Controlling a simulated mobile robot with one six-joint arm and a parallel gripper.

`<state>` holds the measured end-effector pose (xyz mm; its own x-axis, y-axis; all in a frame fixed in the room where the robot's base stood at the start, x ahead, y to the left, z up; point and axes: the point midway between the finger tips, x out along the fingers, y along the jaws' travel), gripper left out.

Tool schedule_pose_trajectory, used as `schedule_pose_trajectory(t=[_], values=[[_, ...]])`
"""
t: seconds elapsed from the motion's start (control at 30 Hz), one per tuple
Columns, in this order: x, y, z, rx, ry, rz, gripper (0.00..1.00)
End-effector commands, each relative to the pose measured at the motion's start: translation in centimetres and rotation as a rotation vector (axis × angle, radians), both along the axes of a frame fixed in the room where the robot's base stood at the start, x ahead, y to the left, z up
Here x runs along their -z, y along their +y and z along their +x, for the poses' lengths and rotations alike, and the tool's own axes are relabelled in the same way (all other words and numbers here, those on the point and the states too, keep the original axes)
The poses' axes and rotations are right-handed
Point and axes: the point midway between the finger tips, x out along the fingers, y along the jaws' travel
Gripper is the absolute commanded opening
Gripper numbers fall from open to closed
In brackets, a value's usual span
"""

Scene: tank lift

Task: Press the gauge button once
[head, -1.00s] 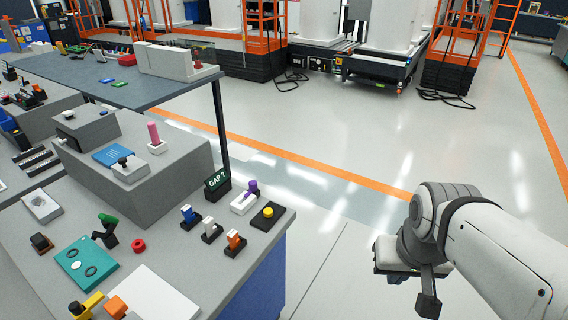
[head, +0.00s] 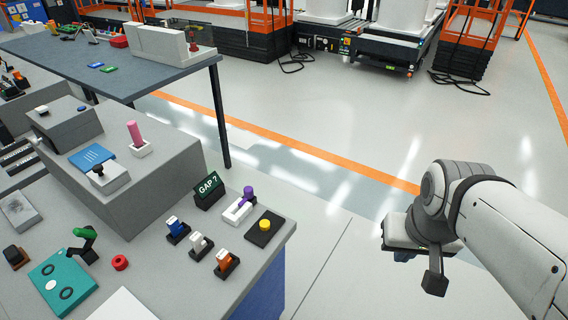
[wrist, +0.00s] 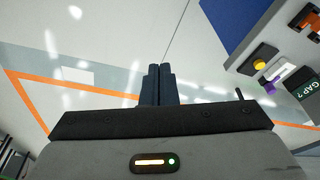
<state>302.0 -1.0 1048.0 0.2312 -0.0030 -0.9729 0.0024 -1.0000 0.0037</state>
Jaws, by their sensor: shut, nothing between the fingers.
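The likely gauge button is a round yellow button (head: 265,225) on a black square base (head: 264,236). It sits near the right corner of the grey bench, beside a dark sign reading "GAP ?" (head: 208,190). The yellow button (wrist: 260,64) also shows at the upper right in the wrist view. My gripper (wrist: 157,69) is shut and empty, its two dark fingers together over open floor. In the head view my arm is at the right, off the bench and apart from the button; the fingertips are hard to make out there.
A purple-topped switch (head: 239,209) stands just left of the button. Blue, white and orange (head: 227,264) switches stand in a row nearby. A grey raised box (head: 140,180) with a pink peg is behind them. Open floor (head: 350,215) lies between bench and arm.

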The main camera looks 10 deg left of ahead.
Motion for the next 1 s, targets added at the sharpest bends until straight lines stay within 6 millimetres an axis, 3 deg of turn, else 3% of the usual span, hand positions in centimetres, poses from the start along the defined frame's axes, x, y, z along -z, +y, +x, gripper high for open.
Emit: schedule_pose_trajectory(t=[0.27,0.43,0.57,0.67,0.8,1.0], values=[[-0.2,0.2,1.2,-0.067,0.028,-0.063,0.00],[-0.3,1.5,5.4,-0.306,0.085,-0.263,0.00],[0.1,4.0,9.9,-0.563,0.109,-0.456,0.00],[0.8,7.1,13.2,-0.770,0.107,-0.598,0.00],[2.6,13.3,17.1,-1.078,0.078,-0.786,0.00],[6.4,23.5,19.5,-1.491,-0.002,-1.000,0.00]])
